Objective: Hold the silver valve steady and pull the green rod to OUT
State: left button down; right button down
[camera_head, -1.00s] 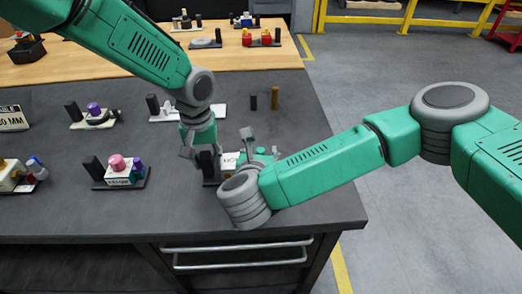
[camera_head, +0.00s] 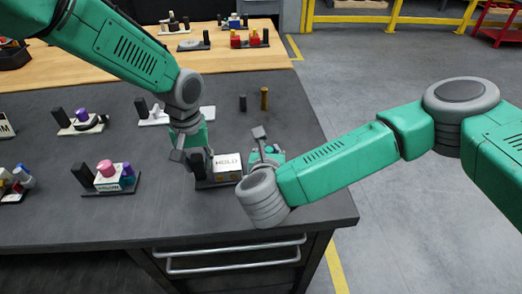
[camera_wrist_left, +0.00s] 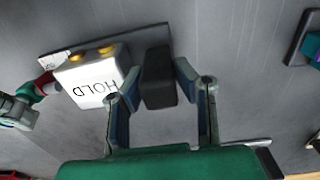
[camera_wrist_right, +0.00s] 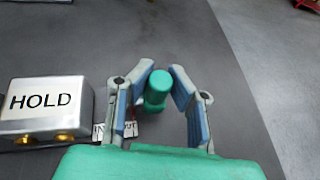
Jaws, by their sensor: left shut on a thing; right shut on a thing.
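The silver valve (camera_head: 228,166) is a box marked HOLD on a dark base near the table's front right. It also shows in the left wrist view (camera_wrist_left: 95,80) and right wrist view (camera_wrist_right: 42,108). My left gripper (camera_head: 188,158) is shut on the black post (camera_wrist_left: 158,82) beside the box on the same base. My right gripper (camera_head: 268,150) is beside the box's right side, with its fingers around the green rod (camera_wrist_right: 156,92). It is shut on the rod, whose rounded end shows between the fingers. The IN label (camera_wrist_right: 98,132) and OUT label (camera_wrist_right: 130,128) lie between box and rod.
A pink-knobbed fixture (camera_head: 108,178) stands left of the valve. A purple-knobbed one (camera_head: 80,120) is further back. Two short pegs, one brown (camera_head: 264,98), stand behind the valve. The table's right edge is close to my right gripper, with open floor beyond.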

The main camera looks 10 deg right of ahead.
pick_arm(q)
jog(key=shift+s+a+f, duration=0.1)
jog(key=shift+a+f, duration=0.1)
jog(key=shift+a, duration=0.1)
pick_arm(e)
jog(key=c, duration=1.4)
grip_release()
jog(key=shift+d, duration=0.25)
jog(key=shift+a, duration=0.1)
pick_arm(q)
jog(key=shift+d, duration=0.1)
pick_arm(e)
jog(key=shift+s+a+r, duration=0.1)
jog(key=shift+s, duration=0.25)
jog(key=v, duration=1.1)
